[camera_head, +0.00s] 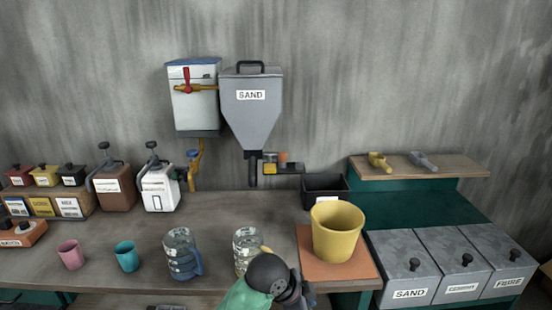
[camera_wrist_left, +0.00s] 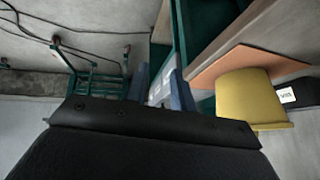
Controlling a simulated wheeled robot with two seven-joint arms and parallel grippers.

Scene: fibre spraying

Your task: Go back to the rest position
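My left gripper (camera_wrist_left: 160,82) shows in the left wrist view with its two blue fingers apart. Nothing is held between them; part of the grey bins shows through the gap. In the head view a green and dark link of my arm reaches up from the bottom middle, in front of the table's front edge. It stands just in front of a clear jug (camera_head: 246,250) and left of the yellow bucket (camera_head: 338,232). The fingers cannot be made out clearly there. The wrist picture appears upside down, with the bucket (camera_wrist_left: 250,98) at its right. My right gripper is in neither view.
The bucket stands on an orange mat (camera_head: 308,262). Another jug (camera_head: 182,255), a teal cup (camera_head: 127,256) and a pink cup (camera_head: 71,255) stand left. A sand hopper (camera_head: 252,115) hangs behind. Lidded grey bins (camera_head: 405,258) stand right. A green-framed cart (camera_wrist_left: 95,75) shows beyond.

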